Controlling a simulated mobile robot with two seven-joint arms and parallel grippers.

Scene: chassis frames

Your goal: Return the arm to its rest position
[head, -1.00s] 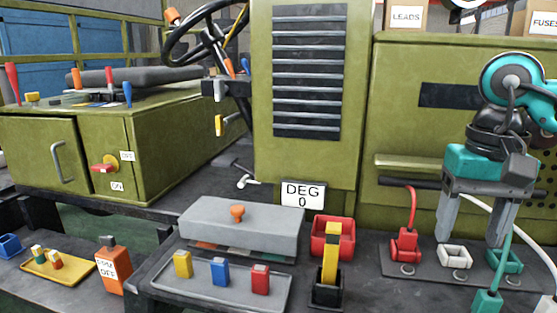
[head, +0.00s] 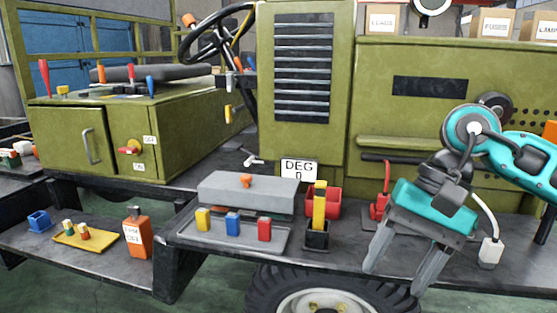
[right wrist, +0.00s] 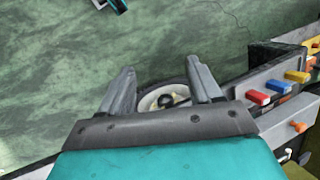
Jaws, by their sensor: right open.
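My right gripper (head: 398,278) is open and empty. It is at the lower right of the head view, tilted with its grey fingers pointing down in front of the shelf edge. My teal right arm (head: 520,160) comes in from the right edge. In the right wrist view, the open fingers (right wrist: 162,72) point toward the green floor, with the wheel (right wrist: 170,96) showing between them and nothing held. My left gripper is not in the head view. A small teal and dark part at the top of the right wrist view is too cut off to name.
A white plug (head: 490,252) hangs or stands at the right. The wheel (head: 325,300) is below. Green floor (head: 215,290) is open in front.

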